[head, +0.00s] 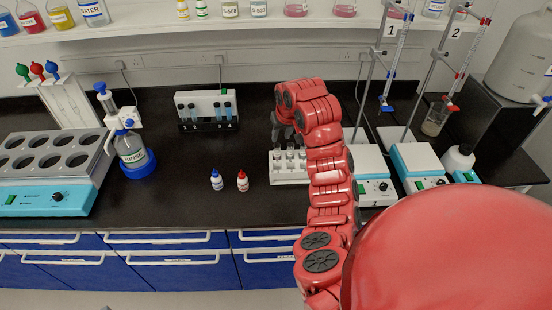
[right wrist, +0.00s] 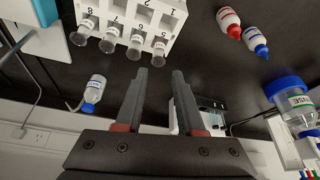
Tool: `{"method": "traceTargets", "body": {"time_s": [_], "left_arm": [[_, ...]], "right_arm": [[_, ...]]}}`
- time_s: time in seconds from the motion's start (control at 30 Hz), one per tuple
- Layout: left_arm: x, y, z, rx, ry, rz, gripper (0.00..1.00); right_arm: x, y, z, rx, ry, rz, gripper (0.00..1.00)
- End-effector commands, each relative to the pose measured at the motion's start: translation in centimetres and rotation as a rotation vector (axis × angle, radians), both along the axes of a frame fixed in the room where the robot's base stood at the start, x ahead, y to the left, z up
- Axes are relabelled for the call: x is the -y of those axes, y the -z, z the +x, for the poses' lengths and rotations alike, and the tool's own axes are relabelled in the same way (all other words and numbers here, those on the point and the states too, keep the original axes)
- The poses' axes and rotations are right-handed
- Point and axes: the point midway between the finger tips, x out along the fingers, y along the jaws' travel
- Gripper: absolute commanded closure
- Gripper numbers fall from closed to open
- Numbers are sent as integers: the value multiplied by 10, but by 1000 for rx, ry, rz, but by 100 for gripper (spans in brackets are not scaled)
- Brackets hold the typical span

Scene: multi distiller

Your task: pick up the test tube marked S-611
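My right gripper (head: 287,136) is over the back edge of the white numbered rack (head: 288,180), with its arm covering the rack's right side. In the right wrist view the gripper (right wrist: 166,70) has its two fingers apart with nothing between them. The rack (right wrist: 150,17) is ahead of the fingertips there, with several clear glass tubes (right wrist: 107,45) along the row numbered 5 to 8. Several tubes with blue contents (head: 210,110) stand in a white-backed rack (head: 205,97) at the back. No S-611 marking is readable on any tube. My left gripper is not in view.
Two small dropper bottles, blue-capped (head: 217,181) and red-capped (head: 242,182), stand left of the white rack. A wash bottle (head: 131,150) and heating block (head: 45,160) are farther left. Stirrers with burette stands (head: 415,158) are on the right. The counter front is clear at centre left.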

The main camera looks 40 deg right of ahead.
Motion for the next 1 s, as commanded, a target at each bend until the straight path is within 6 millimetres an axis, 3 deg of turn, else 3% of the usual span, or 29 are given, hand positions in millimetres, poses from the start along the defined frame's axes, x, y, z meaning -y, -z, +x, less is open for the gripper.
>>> {"method": "traceTargets", "body": {"time_s": [0.13,0.27,0.67,1.0], "left_arm": [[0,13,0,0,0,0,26],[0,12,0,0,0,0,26],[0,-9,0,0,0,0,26],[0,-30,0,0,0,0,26]], "right_arm": [[2,22,8,2,0,3,62],[4,45,17,-3,-1,1,62],[8,70,29,-4,0,2,62],[15,103,45,1,0,1,62]]}}
